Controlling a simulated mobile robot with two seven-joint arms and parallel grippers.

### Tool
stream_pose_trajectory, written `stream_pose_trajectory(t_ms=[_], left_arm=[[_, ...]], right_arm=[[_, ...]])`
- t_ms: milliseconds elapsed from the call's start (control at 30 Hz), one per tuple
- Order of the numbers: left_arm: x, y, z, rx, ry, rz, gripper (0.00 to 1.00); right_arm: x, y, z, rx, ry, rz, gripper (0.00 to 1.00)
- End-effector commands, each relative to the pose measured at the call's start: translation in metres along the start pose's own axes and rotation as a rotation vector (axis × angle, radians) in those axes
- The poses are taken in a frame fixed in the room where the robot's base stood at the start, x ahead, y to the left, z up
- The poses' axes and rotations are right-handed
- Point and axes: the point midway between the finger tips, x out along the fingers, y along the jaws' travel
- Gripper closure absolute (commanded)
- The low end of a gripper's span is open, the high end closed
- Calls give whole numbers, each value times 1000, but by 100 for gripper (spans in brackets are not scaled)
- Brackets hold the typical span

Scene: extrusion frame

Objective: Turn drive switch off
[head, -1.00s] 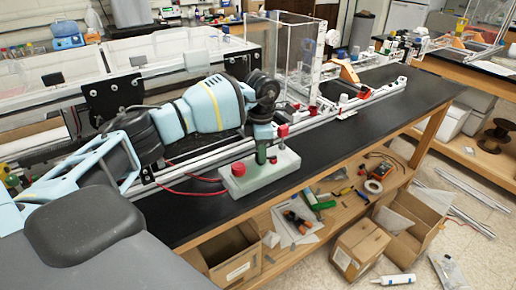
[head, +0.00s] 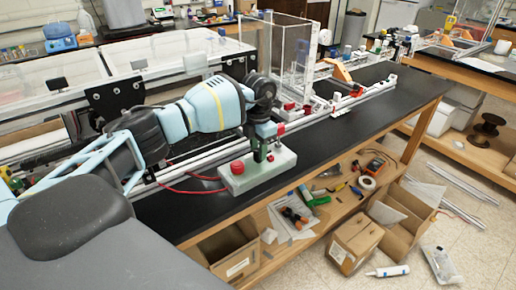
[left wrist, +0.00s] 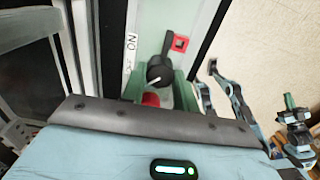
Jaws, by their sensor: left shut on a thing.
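The drive switch is a black rotary knob (left wrist: 160,70) with a white pointer line on a pale green control box (head: 235,184). White labels beside the knob read ON and, partly covered, seemingly OFF. The pointer slants between them and the red button side; its exact setting is unclear. A red push button (head: 237,167) sits at the box's left end. My left gripper (head: 259,154) reaches down onto the box, its green fingers shut on the knob, one on each side. What seems to be my right gripper (left wrist: 290,110) shows at the right of the left wrist view, small and unclear.
The box stands on the black bench top (head: 345,130) near its front edge, beside a long aluminium rail. Red cables (head: 190,190) run left from the box. A clear tall enclosure (head: 278,60) stands behind. Cardboard boxes and tools lie on the shelf below.

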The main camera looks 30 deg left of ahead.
Motion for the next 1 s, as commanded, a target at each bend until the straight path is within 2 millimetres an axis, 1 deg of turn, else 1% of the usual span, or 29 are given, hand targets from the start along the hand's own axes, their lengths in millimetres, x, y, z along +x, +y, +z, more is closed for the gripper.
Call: stream_pose_trajectory(t_ms=[233,267,400,667,767,867,1000], left_arm=[[0,0,0,-2,-1,0,93],[0,0,0,-2,-1,0,68],[0,0,0,-1,-1,0,49],[0,0,0,0,0,0,48],[-4,0,0,0,-2,0,48],[-16,0,1,-1,-3,0,48],[-38,0,1,-1,-3,1,48]], right_arm=[[0,0,-2,0,3,0,100],[0,0,-2,0,3,0,100],[0,0,-2,0,4,0,100],[0,0,-2,0,4,0,100],[0,0,-2,0,3,0,100],[0,0,-1,1,2,-1,100],[0,-1,1,1,-2,-1,100]])
